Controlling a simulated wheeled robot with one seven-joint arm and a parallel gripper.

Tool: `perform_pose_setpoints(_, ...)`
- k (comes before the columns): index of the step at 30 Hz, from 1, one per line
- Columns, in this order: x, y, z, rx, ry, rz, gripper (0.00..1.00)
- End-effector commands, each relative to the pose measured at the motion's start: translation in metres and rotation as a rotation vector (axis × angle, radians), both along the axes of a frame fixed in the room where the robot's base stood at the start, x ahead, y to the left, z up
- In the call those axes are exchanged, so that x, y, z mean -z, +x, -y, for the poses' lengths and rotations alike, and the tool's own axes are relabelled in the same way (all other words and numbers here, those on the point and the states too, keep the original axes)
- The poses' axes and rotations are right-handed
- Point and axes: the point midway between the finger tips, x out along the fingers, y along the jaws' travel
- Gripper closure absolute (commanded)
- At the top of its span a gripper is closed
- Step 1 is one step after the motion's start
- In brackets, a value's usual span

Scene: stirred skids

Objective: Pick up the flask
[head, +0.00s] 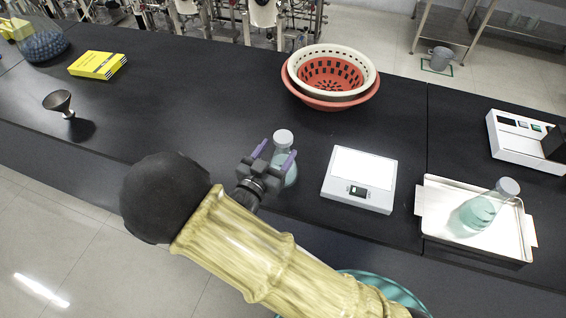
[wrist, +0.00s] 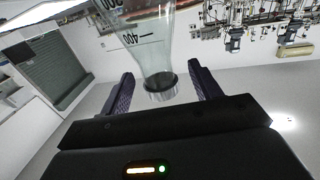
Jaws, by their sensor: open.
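A clear flask (head: 284,163) with a grey-white cap and pale teal contents stands on the black bench, left of the white scale. My gripper (head: 272,152) is open at this flask, with its purple-padded fingers on either side of the neck area. In the wrist view the flask (wrist: 150,45), with "400" markings, shows with its cap between the two fingers of my gripper (wrist: 160,88); gaps show on both sides. A second capped flask (head: 480,208) with teal liquid stands on a white tray (head: 431,200) at the right. The frames do not show which flask is meant.
A white scale (head: 358,178) stands close right of the near flask. Red and cream baskets (head: 330,75) are behind. A funnel (head: 60,102), yellow booklets (head: 97,64) and a white device (head: 525,140) stand farther off. The bench left of the flask is clear.

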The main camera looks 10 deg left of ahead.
Motion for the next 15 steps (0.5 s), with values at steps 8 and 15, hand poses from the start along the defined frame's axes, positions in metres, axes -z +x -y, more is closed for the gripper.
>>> perform_pose_setpoints(8,-0.003,0.028,0.011,0.004,-0.002,0.002,0.37)
perform_pose_setpoints(15,0.000,0.050,0.015,0.001,0.000,0.000,0.37)
